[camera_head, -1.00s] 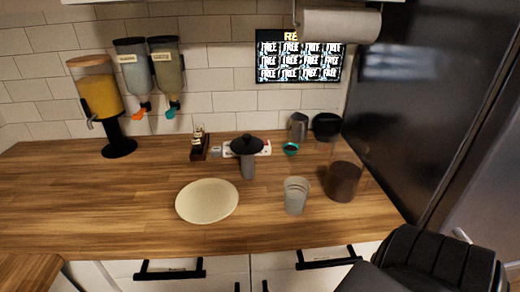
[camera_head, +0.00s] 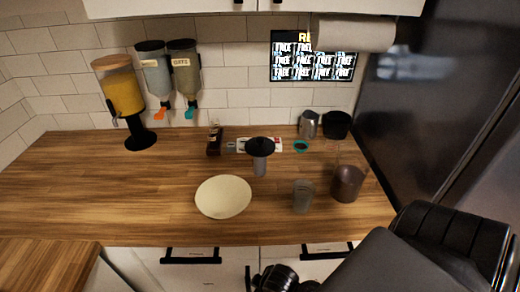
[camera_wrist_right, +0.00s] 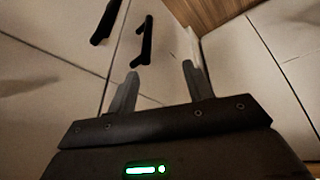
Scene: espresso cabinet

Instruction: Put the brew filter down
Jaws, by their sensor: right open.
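A black round-topped piece with a grey stem (camera_head: 260,150) stands on the wooden counter, behind and right of a cream plate (camera_head: 223,197). It may be the brew filter; I cannot tell for certain. Nothing holds it. My right gripper (camera_wrist_right: 161,76) is open in the right wrist view, with nothing between its two fingers. It is in front of the pale cabinet fronts, below the counter and apart from the things on top. In the head view my right arm comes in from the lower right. My left gripper is not in view.
A glass (camera_head: 303,196) and a brown canister (camera_head: 347,183) stand at the counter's right. A metal jug (camera_head: 308,124) and a teal-rimmed piece (camera_head: 301,146) are behind. Black handles (camera_head: 190,256) stick out from the cabinet. The left counter is clear.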

